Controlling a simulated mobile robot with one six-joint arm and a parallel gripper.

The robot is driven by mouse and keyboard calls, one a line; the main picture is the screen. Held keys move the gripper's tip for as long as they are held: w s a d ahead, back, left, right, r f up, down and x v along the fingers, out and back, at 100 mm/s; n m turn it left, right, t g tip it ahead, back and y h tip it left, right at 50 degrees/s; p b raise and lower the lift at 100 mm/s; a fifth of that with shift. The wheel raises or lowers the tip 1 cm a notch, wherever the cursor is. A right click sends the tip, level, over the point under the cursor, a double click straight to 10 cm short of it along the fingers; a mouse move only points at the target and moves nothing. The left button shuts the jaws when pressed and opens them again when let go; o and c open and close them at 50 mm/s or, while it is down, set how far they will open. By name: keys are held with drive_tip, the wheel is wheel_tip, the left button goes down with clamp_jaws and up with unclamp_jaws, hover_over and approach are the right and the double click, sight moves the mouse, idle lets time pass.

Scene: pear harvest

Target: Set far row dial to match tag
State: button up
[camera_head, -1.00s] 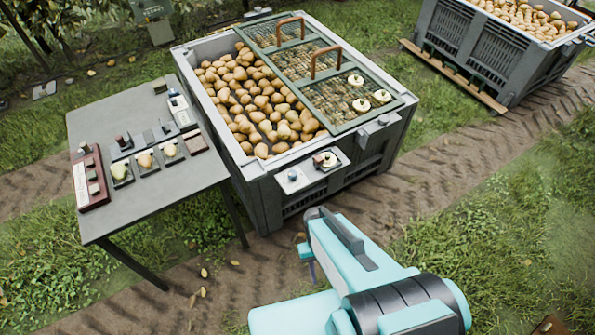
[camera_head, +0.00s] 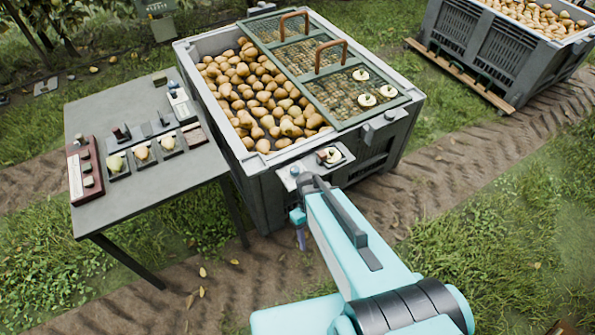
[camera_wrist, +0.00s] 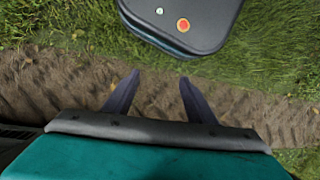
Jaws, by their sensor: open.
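My gripper (camera_wrist: 160,78) is open and empty, its two dark fingers apart over a dirt track in the wrist view. In the head view a purple finger (camera_head: 301,240) hangs by the near side of the pear bin (camera_head: 262,187). A small shelf (camera_head: 345,153) on the bin's near rim carries a round fitting on a dark plate (camera_head: 329,156) and a pale knob (camera_head: 294,171); my arm covers part of it. Three pale discs (camera_head: 366,99) sit on the bin's mesh lid. Which is the far row dial, and any tag or setting, is too small to tell.
A grey table (camera_head: 125,215) stands left of the bin, with a red-brown board (camera_head: 75,172), several pears on dark plates and a small white device (camera_head: 180,105). A second pear bin (camera_head: 475,55) stands at the back right. Open grass and track lie to the right.

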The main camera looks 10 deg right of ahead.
drive_tip(key=w+r+n+t+b, duration=0.1)
drive_tip(key=w+n+b, duration=0.1)
drive_tip(key=w, duration=0.4)
drive_tip(key=w+r+n+b, duration=0.1)
drive_tip(key=w+b, duration=0.2)
drive_tip(key=w, duration=0.2)
wheel_tip(320, 180, up, 17)
drive_tip(key=n+t+b, duration=0.3)
drive_tip(key=n+b, duration=0.6)
drive_tip(key=b, duration=0.2)
hover_over(295, 168)
drive_tip(key=shift+w, duration=0.1)
drive_tip(key=shift+f, duration=0.1)
drive_tip(key=shift+f, duration=6.8)
